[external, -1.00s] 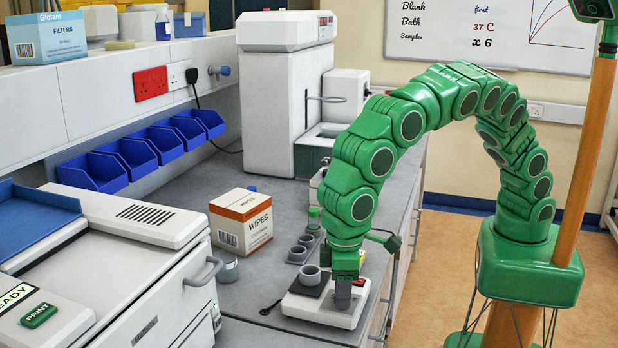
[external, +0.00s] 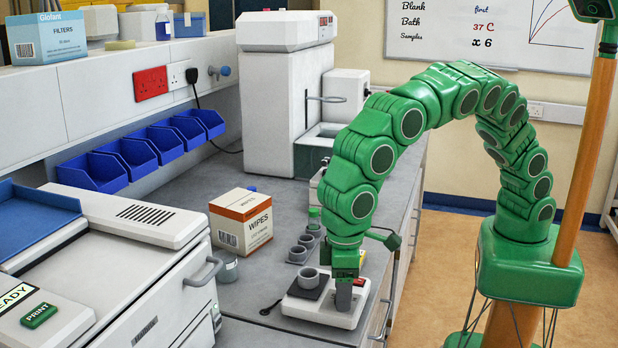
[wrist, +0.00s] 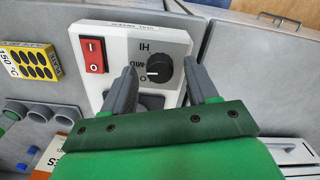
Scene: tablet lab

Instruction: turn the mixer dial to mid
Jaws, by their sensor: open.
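The white mixer (external: 318,313) sits near the bench's front edge in the external view. In the wrist view its panel (wrist: 182,42) bears HI, MID and a partly hidden low label. The black dial (wrist: 161,70) has a white pointer mark facing left, around the MID and low labels; its exact setting is hard to tell. My gripper (wrist: 161,69) is open, pointing down at the panel, one finger on each side of the dial with visible gaps. In the external view my gripper (external: 344,295) hides the dial.
A red rocker switch (wrist: 93,54) is beside the dial. A grey cup (external: 309,278) stands on the mixer's dark pad.

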